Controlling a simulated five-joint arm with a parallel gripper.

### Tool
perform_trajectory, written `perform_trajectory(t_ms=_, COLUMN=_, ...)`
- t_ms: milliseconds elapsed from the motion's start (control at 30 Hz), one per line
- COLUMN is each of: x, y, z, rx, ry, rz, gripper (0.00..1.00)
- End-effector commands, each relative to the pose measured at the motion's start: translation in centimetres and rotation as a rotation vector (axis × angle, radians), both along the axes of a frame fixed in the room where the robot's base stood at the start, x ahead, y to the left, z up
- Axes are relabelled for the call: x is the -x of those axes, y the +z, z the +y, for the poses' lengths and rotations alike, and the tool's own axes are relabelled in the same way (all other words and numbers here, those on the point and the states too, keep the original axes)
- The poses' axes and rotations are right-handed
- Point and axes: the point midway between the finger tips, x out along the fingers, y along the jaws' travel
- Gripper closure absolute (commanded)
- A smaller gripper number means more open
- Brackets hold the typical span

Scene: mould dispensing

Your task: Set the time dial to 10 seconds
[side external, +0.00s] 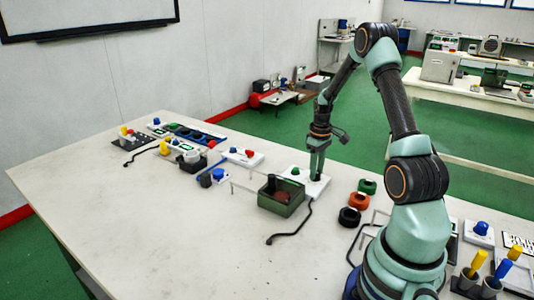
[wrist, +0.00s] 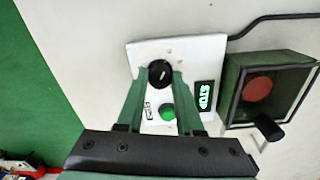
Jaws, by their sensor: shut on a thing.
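The time dial (wrist: 160,72) is a round black knob with a small white mark, on a white panel (wrist: 183,46). My gripper (wrist: 161,78) is shut on the dial, one green finger on each side of it. The setting is too small to read. A green button (wrist: 168,113) sits on the panel between my fingers, and a small display (wrist: 203,97) with green lettering is to its right. In the side external view my gripper (side external: 316,176) points straight down onto the white panel (side external: 319,189); there the dial is hidden behind the fingers.
A dark green open box (side external: 281,197) with a reddish disc inside stands close beside the panel. Black, orange and green rings (side external: 358,200) lie to the right. Several other devices stand along the table's far left. The table's front left is clear.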

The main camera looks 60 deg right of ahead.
Motion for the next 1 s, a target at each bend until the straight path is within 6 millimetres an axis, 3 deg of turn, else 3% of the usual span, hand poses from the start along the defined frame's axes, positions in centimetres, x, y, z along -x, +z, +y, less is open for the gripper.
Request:
perform_trajectory(t_ms=367, x=0.0, y=0.06, z=0.0, rx=0.0, ry=-0.156, rz=0.0, gripper=1.0)
perform_trajectory(t_ms=1000, x=-0.02, y=0.1, z=0.03, rx=0.0, ry=-0.75, rz=0.0, gripper=1.0)
